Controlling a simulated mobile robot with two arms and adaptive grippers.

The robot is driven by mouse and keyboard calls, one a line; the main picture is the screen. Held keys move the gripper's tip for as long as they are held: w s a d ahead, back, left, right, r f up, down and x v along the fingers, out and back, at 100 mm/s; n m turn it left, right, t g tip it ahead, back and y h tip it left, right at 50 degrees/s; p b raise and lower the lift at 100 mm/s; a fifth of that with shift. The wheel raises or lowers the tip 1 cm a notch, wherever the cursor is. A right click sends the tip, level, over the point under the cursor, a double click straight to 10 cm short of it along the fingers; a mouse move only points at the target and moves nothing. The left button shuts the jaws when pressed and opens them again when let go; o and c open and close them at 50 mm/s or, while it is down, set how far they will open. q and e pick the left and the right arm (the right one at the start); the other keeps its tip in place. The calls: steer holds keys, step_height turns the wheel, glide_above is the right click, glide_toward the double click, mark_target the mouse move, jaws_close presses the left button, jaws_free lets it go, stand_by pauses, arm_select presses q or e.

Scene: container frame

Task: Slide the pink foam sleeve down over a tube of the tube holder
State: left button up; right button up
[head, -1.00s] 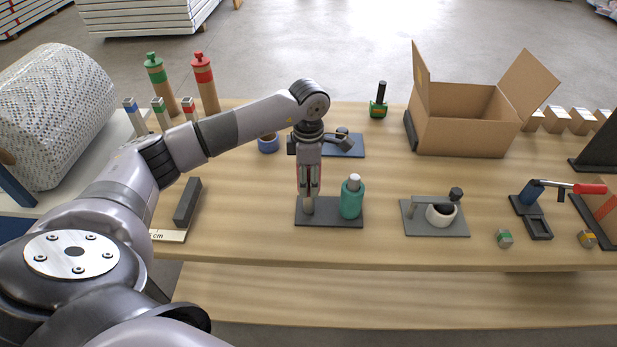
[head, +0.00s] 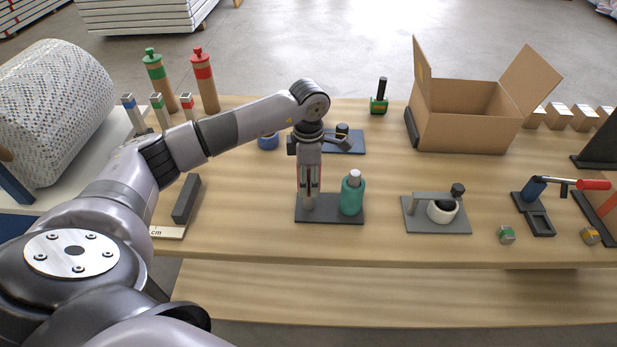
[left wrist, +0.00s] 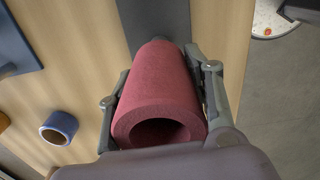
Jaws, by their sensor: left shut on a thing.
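My left gripper (head: 309,190) points down over the left part of the tube holder (head: 330,216), a dark plate. It is shut on the pink foam sleeve (left wrist: 160,88), whose sides the fingers clasp in the left wrist view. The sleeve's near end shows a dark open bore. In the head view only thin pink edges show between the fingers. The left tube (head: 308,203) stands directly below the gripper, its lower part visible. I cannot tell how far the sleeve is around it. A turquoise sleeve (head: 351,197) surrounds the right tube, whose pale top (head: 354,176) sticks out.
A grey plate with a white ring (head: 442,211) lies to the right of the holder. A blue ring (head: 268,141) and a blue plate (head: 348,145) are behind the gripper. A dark bar (head: 186,199) lies to the left. An open cardboard box (head: 460,135) stands at the back right.

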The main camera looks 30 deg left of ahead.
arm_select(q)
steer(key=shift+f+b, duration=2.2)
steer(key=shift+f, duration=0.55)
stand_by(0.8)
steer(key=o, duration=0.9)
steer(key=shift+s, duration=0.1)
steer(key=shift+o, duration=0.5)
steer(key=o, duration=0.5)
steer(key=shift+f, duration=0.1)
steer(key=shift+r+p, duration=2.1)
steer(key=shift+r, duration=1.55)
